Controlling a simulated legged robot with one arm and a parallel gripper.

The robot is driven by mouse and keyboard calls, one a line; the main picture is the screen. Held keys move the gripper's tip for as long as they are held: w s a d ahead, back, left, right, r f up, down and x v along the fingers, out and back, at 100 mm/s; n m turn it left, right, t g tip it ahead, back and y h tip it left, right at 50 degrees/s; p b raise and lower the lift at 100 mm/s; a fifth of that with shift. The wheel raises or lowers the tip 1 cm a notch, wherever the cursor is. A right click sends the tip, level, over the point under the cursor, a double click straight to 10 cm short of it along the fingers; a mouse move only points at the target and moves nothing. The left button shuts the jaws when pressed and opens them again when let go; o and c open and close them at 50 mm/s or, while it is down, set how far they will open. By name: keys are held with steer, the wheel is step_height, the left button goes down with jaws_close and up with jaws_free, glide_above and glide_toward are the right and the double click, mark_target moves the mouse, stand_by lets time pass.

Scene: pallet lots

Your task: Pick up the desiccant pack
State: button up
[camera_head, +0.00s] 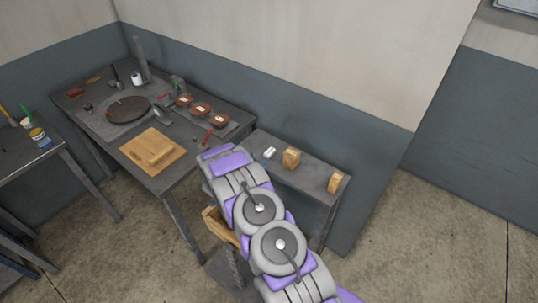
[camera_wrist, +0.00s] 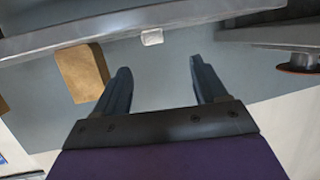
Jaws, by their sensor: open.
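A small white pack, which looks like the desiccant pack (camera_head: 269,153), lies on the low grey side bench, near its left end. In the wrist view the pack (camera_wrist: 152,38) shows small and pale at the grey bench edge, beyond my fingertips and roughly between their lines. My gripper (camera_wrist: 162,78) is open with nothing between its two dark fingers. It is apart from the pack. In the head view my arm reaches up toward the bench's left end, and the fingers cannot be made out there.
On the grey side bench (camera_head: 308,182) stand a tan block (camera_head: 291,158) right of the pack and another tan block (camera_head: 335,183) at the right end. A larger workbench (camera_head: 90,125) on the left holds a dark disc, a wooden board (camera_head: 152,151) and several red-brown round items. The wall is close behind.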

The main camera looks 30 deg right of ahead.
mark_target(268, 153)
steer(key=x, duration=0.3)
steer(key=shift+s+f, duration=0.1)
steer(key=shift+s+f+b+x, duration=0.15)
steer(key=shift+b+x, duration=0.1)
steer(key=shift+x, duration=0.65)
steer(key=shift+s+f+b+x, duration=0.1)
steer(key=shift+b+x, duration=0.2)
steer(key=shift+x, duration=0.6)
steer(key=shift+s+b+x, duration=0.15)
steer(key=shift+b+x, duration=0.1)
steer(key=shift+x, duration=0.65)
steer(key=shift+d, duration=0.15)
steer(key=shift+c, duration=0.5)
steer(key=c, duration=1.1)
